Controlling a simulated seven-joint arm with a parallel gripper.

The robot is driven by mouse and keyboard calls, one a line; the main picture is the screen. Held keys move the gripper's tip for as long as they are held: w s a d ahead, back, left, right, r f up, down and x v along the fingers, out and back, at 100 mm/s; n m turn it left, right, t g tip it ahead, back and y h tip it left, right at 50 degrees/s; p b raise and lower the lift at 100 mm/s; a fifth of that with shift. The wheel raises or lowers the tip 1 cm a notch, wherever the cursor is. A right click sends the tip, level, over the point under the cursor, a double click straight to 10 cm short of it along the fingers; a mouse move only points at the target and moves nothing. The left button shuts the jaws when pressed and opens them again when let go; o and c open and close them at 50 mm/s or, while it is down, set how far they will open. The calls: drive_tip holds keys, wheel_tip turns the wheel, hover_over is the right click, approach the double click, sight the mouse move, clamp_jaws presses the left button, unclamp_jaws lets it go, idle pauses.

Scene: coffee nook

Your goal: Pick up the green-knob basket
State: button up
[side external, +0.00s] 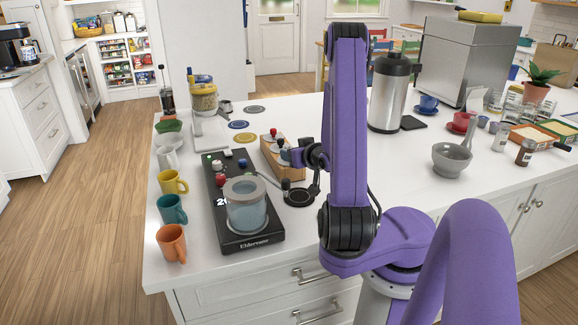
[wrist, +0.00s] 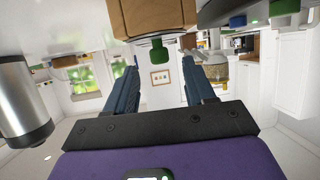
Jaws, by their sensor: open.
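The green knob (wrist: 157,51) shows in the wrist view at top centre, between my two fingers and in line with a wooden block (wrist: 148,20). The basket under the knob cannot be made out. In the side view the wooden rack (side external: 291,170) stands on the counter, with a red-knobbed piece (side external: 273,133) at its far end. My gripper (side external: 284,154) is at the rack's right side in the side view, low and roughly level; its fingers are apart around empty space in the wrist view (wrist: 158,66). My gripper hides part of the rack, and I cannot pick out the green knob in the side view.
Left of the rack lies a black scale (side external: 245,241) with a glass canister (side external: 246,207) and small knobbed pieces. Mugs (side external: 172,243) line the left edge. A steel urn (side external: 388,95) stands right.

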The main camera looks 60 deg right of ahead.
drive_tip(key=shift+x, duration=1.45)
clamp_jaws()
drive_tip(key=shift+r, duration=0.1)
wheel_tip(320, 180, up, 10)
